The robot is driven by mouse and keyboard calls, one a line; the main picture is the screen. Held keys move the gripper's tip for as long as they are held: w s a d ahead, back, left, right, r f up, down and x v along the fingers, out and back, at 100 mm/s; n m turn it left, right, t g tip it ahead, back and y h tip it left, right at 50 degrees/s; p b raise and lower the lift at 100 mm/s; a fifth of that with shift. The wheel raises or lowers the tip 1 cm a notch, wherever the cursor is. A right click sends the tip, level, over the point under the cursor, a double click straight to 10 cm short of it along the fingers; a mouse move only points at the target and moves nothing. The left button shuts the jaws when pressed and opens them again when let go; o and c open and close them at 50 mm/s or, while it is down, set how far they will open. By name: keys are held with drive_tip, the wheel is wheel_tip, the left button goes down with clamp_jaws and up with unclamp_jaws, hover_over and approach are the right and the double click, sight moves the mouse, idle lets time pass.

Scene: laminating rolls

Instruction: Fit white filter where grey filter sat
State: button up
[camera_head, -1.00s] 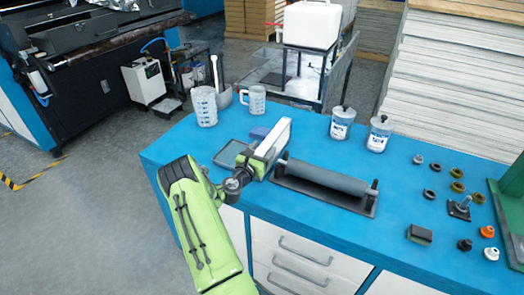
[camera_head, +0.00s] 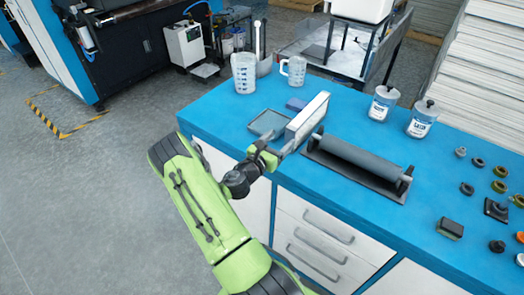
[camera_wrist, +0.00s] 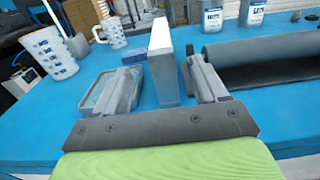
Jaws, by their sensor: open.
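The white filter (camera_head: 307,115), a thin upright white panel with a grey lower end, stands on the blue bench beside a long grey roller. It also shows in the wrist view (camera_wrist: 166,62). My gripper (camera_head: 283,143) is open at the filter's near end. In the wrist view its fingers (camera_wrist: 163,90) lie on either side of the filter's near face, with a gap on the left. I cannot tell whether the filter sits in a holder. No piece is clearly identifiable as the grey filter.
A shallow grey-rimmed tray (camera_head: 254,124) and a small blue block (camera_head: 296,104) lie left of the filter. The roller (camera_head: 358,161) on its dark stand is close on the right. Jugs (camera_head: 243,73) and lidded tins (camera_head: 382,103) stand behind. Small parts lie far right.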

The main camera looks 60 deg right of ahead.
drive_tip(key=w+a+r+m+t+y, duration=0.15)
drive_tip(key=a+r+m+y, duration=0.35)
drive_tip(key=a, duration=0.5)
drive_tip(key=w+a+r+m+t+y, duration=0.1)
drive_tip(key=a+r+m+t+y, duration=0.2)
drive_tip(key=a+m, duration=0.55)
drive_tip(key=w+a+r+m+t+y, duration=0.1)
drive_tip(key=a+r+m+y, duration=0.4)
drive_tip(key=a, duration=0.7)
drive_tip(key=s+a+r+t+y, duration=0.1)
drive_tip(key=s+a+y, duration=0.1)
drive_tip(key=s+a, duration=0.2)
drive_tip(key=s+a+r+n+y, duration=0.1)
drive_tip(key=s+a+r+y, duration=0.1)
drive_tip(key=a, duration=0.6)
drive_tip(key=shift+s+a+r+t+y, duration=0.2)
drive_tip(key=shift+s+t+y, duration=0.25)
drive_tip(key=shift+s, duration=0.5)
drive_tip(key=shift+n, duration=0.25)
